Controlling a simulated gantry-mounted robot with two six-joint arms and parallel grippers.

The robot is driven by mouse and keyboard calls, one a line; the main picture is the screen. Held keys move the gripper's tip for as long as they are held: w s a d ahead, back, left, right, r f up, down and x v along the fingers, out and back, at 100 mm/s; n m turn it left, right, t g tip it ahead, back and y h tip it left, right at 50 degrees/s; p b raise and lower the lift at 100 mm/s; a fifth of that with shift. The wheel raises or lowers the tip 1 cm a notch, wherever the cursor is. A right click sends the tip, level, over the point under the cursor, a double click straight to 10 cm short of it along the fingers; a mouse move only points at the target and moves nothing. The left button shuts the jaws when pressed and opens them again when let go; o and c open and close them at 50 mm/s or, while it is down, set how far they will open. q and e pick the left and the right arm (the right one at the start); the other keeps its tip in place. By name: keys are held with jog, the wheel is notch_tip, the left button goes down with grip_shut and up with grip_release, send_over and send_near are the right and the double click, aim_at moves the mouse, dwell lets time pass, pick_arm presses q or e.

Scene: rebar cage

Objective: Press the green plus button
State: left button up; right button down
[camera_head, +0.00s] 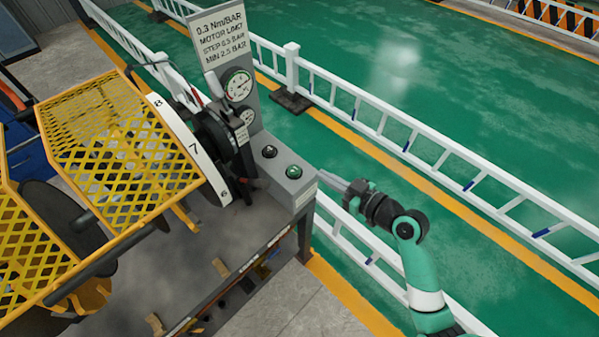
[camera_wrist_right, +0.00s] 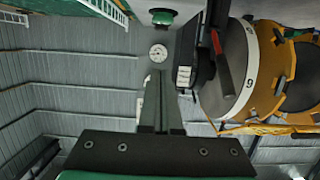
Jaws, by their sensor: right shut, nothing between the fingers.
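The green button (camera_head: 293,171) is on the sloped top of a grey control box (camera_head: 301,186), at its right end. Its plus mark is too small to read. A darker button (camera_head: 269,151) is on the same box, up and to the left. My right gripper (camera_head: 327,180) is shut and empty, just right of the box with its fingers pointing towards it. In the right wrist view my shut fingers (camera_wrist_right: 161,85) point up the picture, and a green button (camera_wrist_right: 162,16) shows beyond them near the top edge. My left gripper is not in view.
A panel with a round pressure gauge (camera_head: 238,85) stands behind the buttons. A numbered white dial (camera_head: 190,145) and a yellow mesh guard (camera_head: 120,145) are to the left. A white railing (camera_head: 440,155) runs behind my right arm; green floor lies beyond.

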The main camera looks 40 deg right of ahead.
jog(key=b, duration=0.2)
send_over(300, 178)
notch_tip(300, 178, down, 2)
jog(key=shift+f, duration=0.25)
notch_tip(300, 178, down, 4)
jog(key=shift+w+r+b, duration=0.1)
jog(key=shift+r+b, duration=0.1)
jog(key=shift+b, duration=0.75)
jog(key=shift+f, duration=0.15)
